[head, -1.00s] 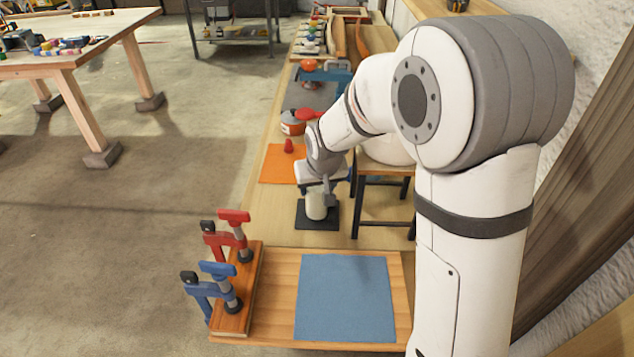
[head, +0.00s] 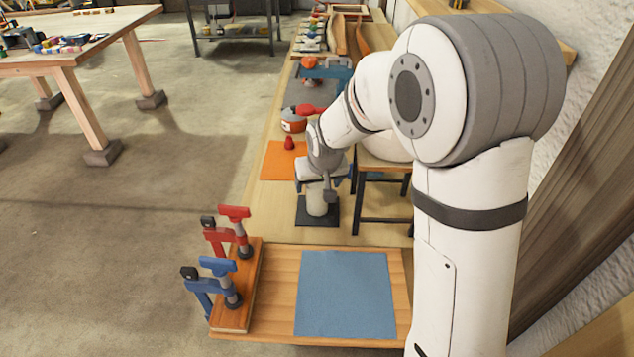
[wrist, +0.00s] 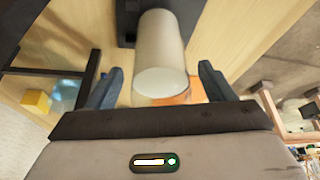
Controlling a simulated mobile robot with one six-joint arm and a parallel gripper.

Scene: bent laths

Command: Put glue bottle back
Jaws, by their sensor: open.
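The glue bottle, a pale off-white cylinder (head: 317,204), stands upright on a small dark square pad (head: 302,215) on the bench. My gripper (head: 320,187) is at the bottle's upper part, partly hidden by my own wrist. In the wrist view my gripper (wrist: 160,72) is open. Its two dark fingers lie on either side of the bottle (wrist: 160,50), with a visible gap on each side. An orange mat (head: 272,165) with a small red cone-shaped piece (head: 289,143) lies just beyond the pad.
A black-framed stand (head: 383,222) is close to the right of the pad. Red and blue clamps (head: 232,232) stand at the near left, beside a blue cloth (head: 345,295). An orange-red container (head: 293,123) and a teal tool (head: 328,68) are farther back.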

